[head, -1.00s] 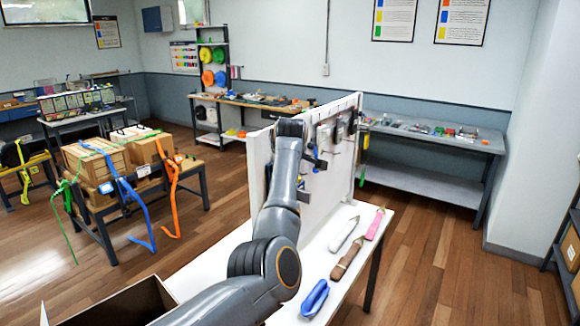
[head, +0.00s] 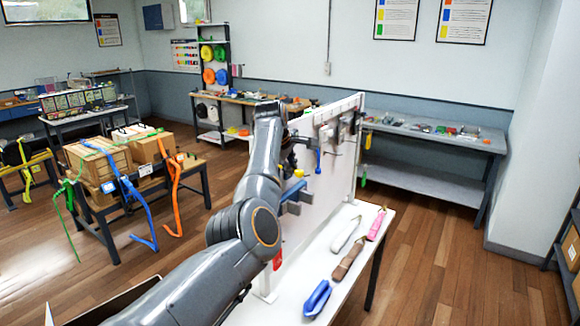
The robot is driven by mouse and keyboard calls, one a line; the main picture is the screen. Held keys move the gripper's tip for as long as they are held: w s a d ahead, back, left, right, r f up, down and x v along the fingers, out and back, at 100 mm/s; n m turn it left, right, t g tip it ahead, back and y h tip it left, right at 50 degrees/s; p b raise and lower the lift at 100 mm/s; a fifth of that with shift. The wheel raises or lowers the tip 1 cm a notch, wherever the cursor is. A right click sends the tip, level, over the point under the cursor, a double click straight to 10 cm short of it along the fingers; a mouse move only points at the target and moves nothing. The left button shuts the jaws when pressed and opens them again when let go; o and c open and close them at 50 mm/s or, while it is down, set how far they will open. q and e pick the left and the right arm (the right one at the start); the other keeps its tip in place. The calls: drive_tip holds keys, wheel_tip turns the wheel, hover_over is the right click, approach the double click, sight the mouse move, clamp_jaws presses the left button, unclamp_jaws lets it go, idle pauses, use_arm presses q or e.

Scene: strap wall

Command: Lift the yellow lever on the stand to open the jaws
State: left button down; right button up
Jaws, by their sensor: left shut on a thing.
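My left arm reaches from the bottom to the white upright panel of the stand (head: 338,180). My left gripper (head: 292,168) is at the panel's left face, small, dark and partly hidden by my wrist. A small yellow piece, the yellow lever (head: 299,173), shows right at its fingertips, and the gripper is shut on it. Blue-grey jaws (head: 291,198) stick out just below the yellow piece. How far apart the jaws are cannot be told. My right gripper is not in view.
A white table (head: 340,240) under the panel holds a blue strap bundle (head: 317,299), a brown one (head: 347,260), a white one (head: 345,234) and a pink one (head: 377,224). Several hooks and straps hang on the panel. A low table with boxes (head: 100,160) stands left.

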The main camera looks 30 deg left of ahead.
use_arm(q)
drive_tip(key=shift+f, duration=0.15)
drive_tip(key=c, duration=1.4)
unclamp_jaws()
drive_tip(key=v, duration=1.1)
drive_tip(key=shift+r, duration=0.4)
drive_tip(key=shift+s, duration=0.1)
